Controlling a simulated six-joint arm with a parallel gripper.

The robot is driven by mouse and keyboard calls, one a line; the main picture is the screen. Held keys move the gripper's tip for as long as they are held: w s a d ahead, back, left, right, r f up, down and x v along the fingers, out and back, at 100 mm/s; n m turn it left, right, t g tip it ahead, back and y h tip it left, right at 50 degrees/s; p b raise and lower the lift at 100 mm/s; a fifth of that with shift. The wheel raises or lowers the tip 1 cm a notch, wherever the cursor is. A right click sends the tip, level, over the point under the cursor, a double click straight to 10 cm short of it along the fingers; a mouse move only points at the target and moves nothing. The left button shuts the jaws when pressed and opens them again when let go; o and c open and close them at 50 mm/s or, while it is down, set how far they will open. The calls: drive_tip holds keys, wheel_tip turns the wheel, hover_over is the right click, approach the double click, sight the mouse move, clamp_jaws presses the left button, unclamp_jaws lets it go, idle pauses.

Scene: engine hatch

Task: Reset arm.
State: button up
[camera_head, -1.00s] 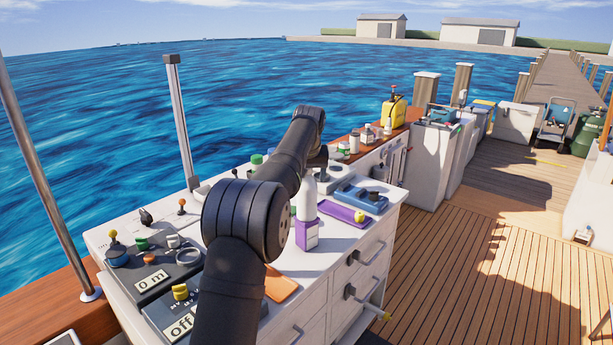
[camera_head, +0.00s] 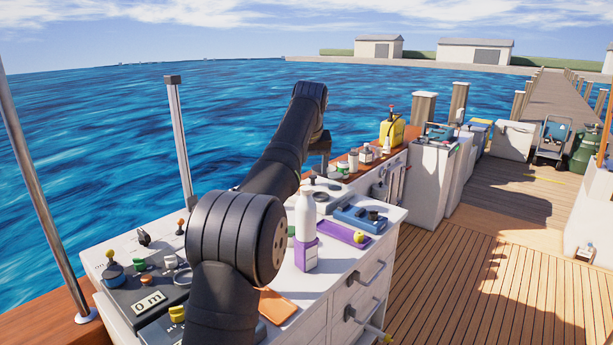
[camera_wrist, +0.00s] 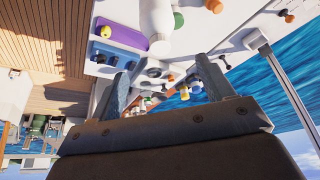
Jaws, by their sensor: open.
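In the head view the gripper (camera_head: 319,152) is small and mostly hidden behind the arm's end. Beyond the fingers in the wrist view is the cabinet top with its items, which appear apart from the fingers.
The white cabinet (camera_head: 338,262) carries a white bottle in a purple holder (camera_head: 306,252), a purple tray (camera_head: 341,232), a blue device (camera_head: 360,216) and an orange pad (camera_head: 277,306). A metal post (camera_head: 182,140) stands at the left. Wooden deck (camera_head: 470,270) is open at the right.

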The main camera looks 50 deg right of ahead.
sight(306, 187)
idle(0.4)
drive_tip(key=x, duration=1.1)
drive_tip(key=shift+f, duration=0.45)
drive_tip(key=shift+w+d+r, duration=0.1)
drive_tip(key=shift+w+r, duration=0.05)
drive_tip(key=shift+r, duration=1.65)
